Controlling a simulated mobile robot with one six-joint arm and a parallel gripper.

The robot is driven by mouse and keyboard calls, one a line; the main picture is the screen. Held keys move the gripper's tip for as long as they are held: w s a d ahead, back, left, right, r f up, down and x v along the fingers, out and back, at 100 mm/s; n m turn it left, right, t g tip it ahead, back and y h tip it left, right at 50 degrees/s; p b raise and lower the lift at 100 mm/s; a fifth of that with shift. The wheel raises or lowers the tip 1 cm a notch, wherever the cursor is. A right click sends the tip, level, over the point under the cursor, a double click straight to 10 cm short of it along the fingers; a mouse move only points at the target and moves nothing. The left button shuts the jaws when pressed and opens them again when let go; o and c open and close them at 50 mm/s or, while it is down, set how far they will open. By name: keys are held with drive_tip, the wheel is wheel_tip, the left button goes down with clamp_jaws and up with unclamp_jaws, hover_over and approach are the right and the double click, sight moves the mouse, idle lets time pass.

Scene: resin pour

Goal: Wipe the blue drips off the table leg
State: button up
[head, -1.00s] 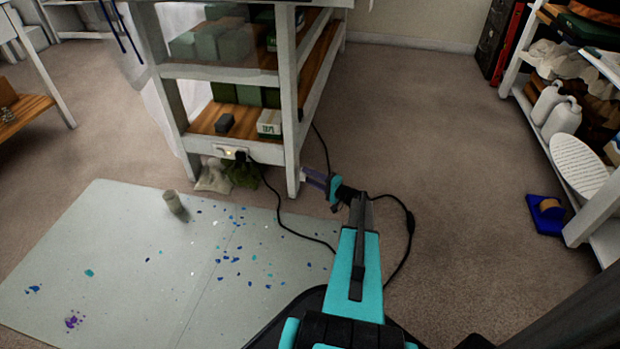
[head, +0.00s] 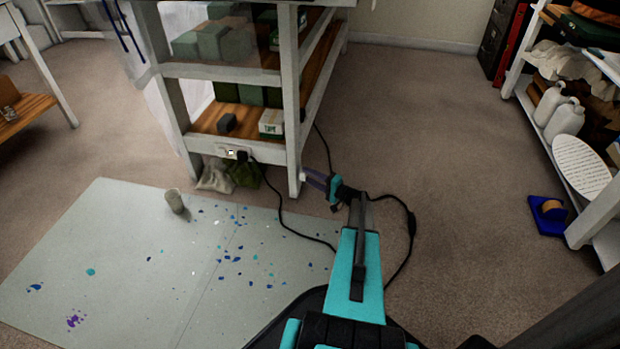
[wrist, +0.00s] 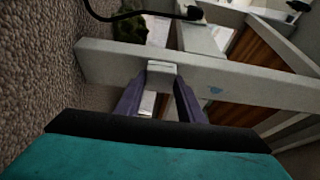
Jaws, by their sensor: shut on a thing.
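The white table leg (head: 291,125) stands at the front right corner of the shelved table. In the wrist view the leg (wrist: 255,84) runs sideways across the picture. My gripper (head: 308,177) is low beside the leg's foot. Its purple fingers (wrist: 160,85) are shut on a small pale pad (wrist: 162,68), which is at the leg's face and seems to touch it. The leg's surface behind the pad is hidden.
A black cable (head: 284,215) hangs from a power strip (head: 233,153) and loops on the floor around my arm. A paint-spotted mat (head: 120,260) with a grey cup (head: 174,201) lies at left. Pale and green cloths (head: 243,174) lie under the table.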

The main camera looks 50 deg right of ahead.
drive_tip(key=shift+w+a, duration=0.4)
drive_tip(key=shift+w, duration=0.25)
idle(0.5)
drive_tip(key=shift+w+d+b, duration=0.2)
drive_tip(key=shift+w+d, duration=0.2)
drive_tip(key=shift+d, duration=0.3)
drive_tip(key=shift+w+d+b, duration=0.2)
drive_tip(key=shift+w+d, duration=0.2)
drive_tip(key=shift+d, duration=0.25)
drive_tip(key=shift+w+d, duration=0.1)
drive_tip(key=shift+w+d, duration=0.1)
drive_tip(key=shift+d, duration=0.1)
drive_tip(key=shift+w+d, duration=0.85)
drive_tip(key=shift+d, duration=0.05)
drive_tip(key=shift+s+a+b, duration=0.1)
drive_tip(key=shift+s+b, duration=0.05)
drive_tip(key=shift+b, duration=0.3)
drive_tip(key=shift+s+a+b, duration=0.6)
drive_tip(key=shift+s+a, duration=0.35)
drive_tip(key=shift+a, duration=0.15)
